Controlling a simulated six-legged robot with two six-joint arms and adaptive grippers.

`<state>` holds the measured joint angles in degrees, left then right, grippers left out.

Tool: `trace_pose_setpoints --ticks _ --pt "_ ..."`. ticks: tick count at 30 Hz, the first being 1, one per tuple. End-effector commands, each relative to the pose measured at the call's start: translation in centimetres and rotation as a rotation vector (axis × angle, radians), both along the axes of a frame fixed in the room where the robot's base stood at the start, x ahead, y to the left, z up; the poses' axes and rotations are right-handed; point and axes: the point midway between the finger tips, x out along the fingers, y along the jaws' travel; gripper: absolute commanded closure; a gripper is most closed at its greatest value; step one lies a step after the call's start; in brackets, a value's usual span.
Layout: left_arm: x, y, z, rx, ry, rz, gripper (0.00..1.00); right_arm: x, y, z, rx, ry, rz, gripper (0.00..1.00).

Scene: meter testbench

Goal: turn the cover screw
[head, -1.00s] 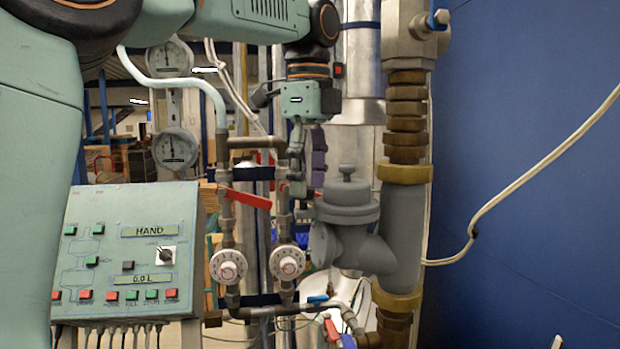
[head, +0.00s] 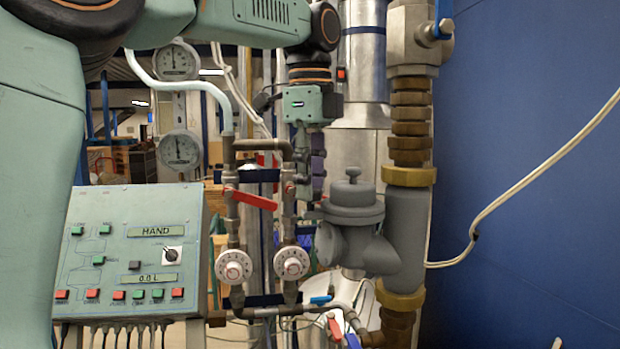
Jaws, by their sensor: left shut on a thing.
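The grey meter body (head: 345,250) with its round cover (head: 348,213) and a small knob (head: 352,175) on top is joined to the thick pipe at centre right. My left gripper (head: 309,206) reaches down from above, just left of the cover. Its fingers are shut at the cover's left edge on a small grey part, which I take to be the cover screw (head: 316,214). The fingers hide most of the screw, so how far it is turned cannot be told. My right gripper is not in view.
Thin pipes with red levers (head: 250,199) and two white dials (head: 291,263) stand close to the left of the meter. A control panel (head: 130,250) is at lower left. A blue wall (head: 530,150) with a pale cable is at right.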

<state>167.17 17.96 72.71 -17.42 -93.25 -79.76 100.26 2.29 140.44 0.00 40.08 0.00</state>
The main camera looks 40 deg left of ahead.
Motion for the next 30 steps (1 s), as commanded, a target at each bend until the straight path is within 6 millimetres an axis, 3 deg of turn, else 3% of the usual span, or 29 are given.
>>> trace_pose_setpoints --ticks 3,17,30 --pt "-0.21 0.02 0.04 0.002 0.007 0.0 1.0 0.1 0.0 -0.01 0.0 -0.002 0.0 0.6" --pt "-0.18 0.01 -0.01 0.001 0.008 0.079 1.0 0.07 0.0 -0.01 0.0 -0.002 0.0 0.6" --pt "-0.2 0.0 -0.02 -0.001 0.009 0.451 1.0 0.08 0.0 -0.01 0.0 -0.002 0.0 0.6"
